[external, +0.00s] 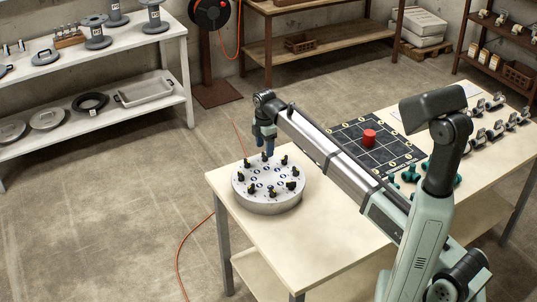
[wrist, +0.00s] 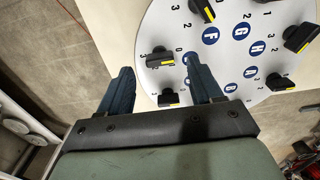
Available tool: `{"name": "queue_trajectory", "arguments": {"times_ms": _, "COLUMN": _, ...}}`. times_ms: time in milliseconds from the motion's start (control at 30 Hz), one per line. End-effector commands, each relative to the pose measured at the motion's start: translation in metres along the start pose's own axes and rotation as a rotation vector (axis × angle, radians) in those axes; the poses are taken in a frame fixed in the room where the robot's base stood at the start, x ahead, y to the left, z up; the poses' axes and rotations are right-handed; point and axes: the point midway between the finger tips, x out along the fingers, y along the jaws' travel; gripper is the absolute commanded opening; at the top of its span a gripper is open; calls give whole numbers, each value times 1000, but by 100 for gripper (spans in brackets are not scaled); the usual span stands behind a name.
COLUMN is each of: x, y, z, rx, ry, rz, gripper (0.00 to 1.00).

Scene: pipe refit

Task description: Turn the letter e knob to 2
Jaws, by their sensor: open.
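A round white dial plate (external: 268,203) with a grey side stands on the table's left end and carries several black knobs with yellow marks and blue letter discs. In the wrist view, one knob (wrist: 158,57) lies between my fingertips, with small numerals around it. The blue disc beside it is mostly covered by my right finger, so its letter is not readable; it adjoins the F disc (wrist: 210,35). My gripper (wrist: 158,68) is open, its fingers on either side of this knob, apparently not gripping it. In the external view my gripper (external: 267,148) points down over the plate's far side.
Neighbouring knobs stand close by, one (wrist: 168,98) below and one (wrist: 204,10) above right in the wrist view. The wooden table (external: 290,245) also bears a dark grid board (external: 345,132) with a red cylinder (external: 369,138) and teal pipe fittings (external: 410,174).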

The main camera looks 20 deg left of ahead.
Motion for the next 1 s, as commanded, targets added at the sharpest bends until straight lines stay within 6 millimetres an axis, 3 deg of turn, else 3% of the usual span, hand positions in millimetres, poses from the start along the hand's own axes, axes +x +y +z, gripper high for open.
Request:
{"name": "queue_trajectory", "arguments": {"times_ms": 233, "x": 26, "y": 0, "z": 0, "rx": 0, "ry": 0, "rz": 0, "gripper": 65}}
{"name": "queue_trajectory", "arguments": {"times_ms": 667, "x": 32, "y": 0, "z": 0, "rx": 0, "ry": 0, "rz": 1, "gripper": 65}}
{"name": "queue_trajectory", "arguments": {"times_ms": 1000, "x": 32, "y": 0, "z": 0, "rx": 0, "ry": 0, "rz": 1, "gripper": 32}}
